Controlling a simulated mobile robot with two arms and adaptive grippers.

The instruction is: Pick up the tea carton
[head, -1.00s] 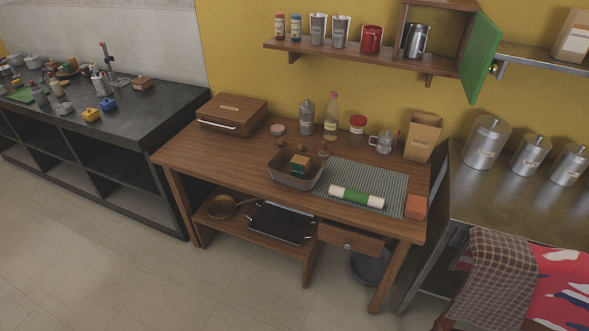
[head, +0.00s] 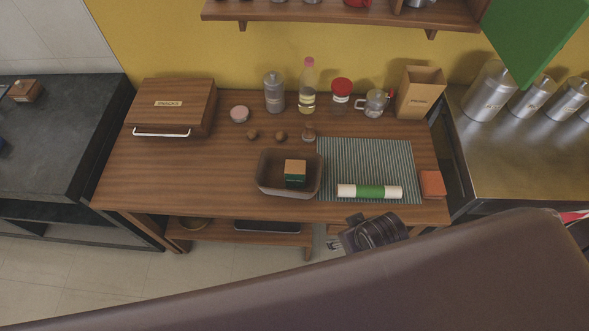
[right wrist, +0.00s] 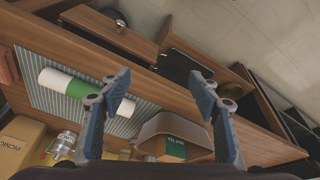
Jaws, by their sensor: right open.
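The tea carton (head: 295,173), a small box with a brown top and green side, sits inside a grey-brown open bin (head: 262,181) on the wooden table. It also shows in the right wrist view (right wrist: 175,148), low between my fingers and farther away, its green label facing the camera. My right gripper (right wrist: 161,97) is open and empty, apart from the carton. In the head view its dark wrist part shows just past the table's front edge, below the green-and-white roll. My left gripper is not in view.
A green-and-white roll (head: 370,191) lies on a striped mat (head: 365,155) right of the bin. An orange block (head: 431,184) is at the table's right. Bottles, jars and a paper bag (head: 418,93) line the back. An open green door (head: 535,35) hangs above right.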

